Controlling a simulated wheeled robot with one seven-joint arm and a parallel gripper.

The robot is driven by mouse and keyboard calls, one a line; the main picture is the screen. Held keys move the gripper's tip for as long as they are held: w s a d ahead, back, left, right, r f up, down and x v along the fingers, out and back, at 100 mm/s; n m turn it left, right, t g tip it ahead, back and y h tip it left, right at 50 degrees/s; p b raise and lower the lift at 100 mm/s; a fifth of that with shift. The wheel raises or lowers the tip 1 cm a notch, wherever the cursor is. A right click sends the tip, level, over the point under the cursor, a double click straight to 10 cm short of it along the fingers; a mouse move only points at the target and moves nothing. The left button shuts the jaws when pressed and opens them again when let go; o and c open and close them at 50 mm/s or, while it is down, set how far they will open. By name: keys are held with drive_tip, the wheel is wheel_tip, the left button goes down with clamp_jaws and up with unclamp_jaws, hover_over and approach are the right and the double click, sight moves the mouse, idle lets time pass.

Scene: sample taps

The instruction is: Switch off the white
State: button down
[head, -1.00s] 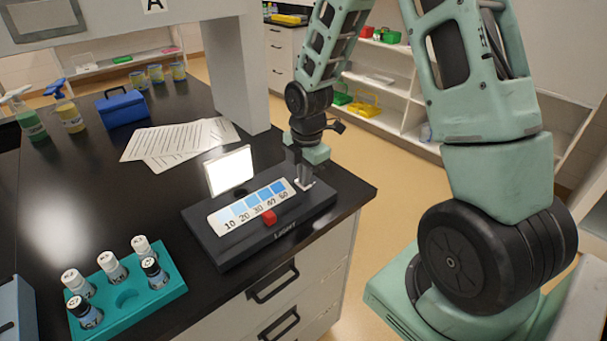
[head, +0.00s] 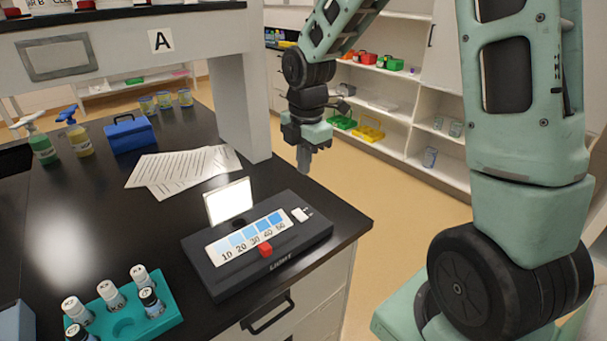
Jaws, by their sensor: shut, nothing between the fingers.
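A dark box (head: 215,283) marked "LIGHT" lies on the black bench near its front right corner. A white upright panel (head: 229,203) stands at its back edge and looks bright white. A small white switch (head: 300,214) sits at the box's right end; which way it is set is too small to tell. A blue scale strip (head: 247,240) runs from 10 to 60, with a red slider (head: 265,249) in front of it. My gripper (head: 303,168) is shut and empty, pointing down, above and behind the switch and apart from it.
A teal rack (head: 172,317) with several capped vials stands at the front left. A white post (head: 240,110) rises left of my gripper.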

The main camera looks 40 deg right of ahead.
sight(298, 213)
drive_tip(key=shift+r, duration=0.15)
drive_tip(key=shift+w+d+r+t+p, duration=0.1)
drive_tip(key=shift+w+t+p, duration=0.25)
drive_tip(key=shift+p, duration=0.2)
drive_tip(key=f, duration=0.4)
drive_tip(key=w+f, duration=0.1)
drive_tip(key=f, duration=0.9)
drive_tip(key=shift+w+p, duration=0.35)
drive_tip(key=shift+p, duration=0.05)
drive_tip(key=shift+f, duration=0.2)
drive_tip(key=shift+s, duration=0.15)
drive_tip(key=shift+s, duration=0.65)
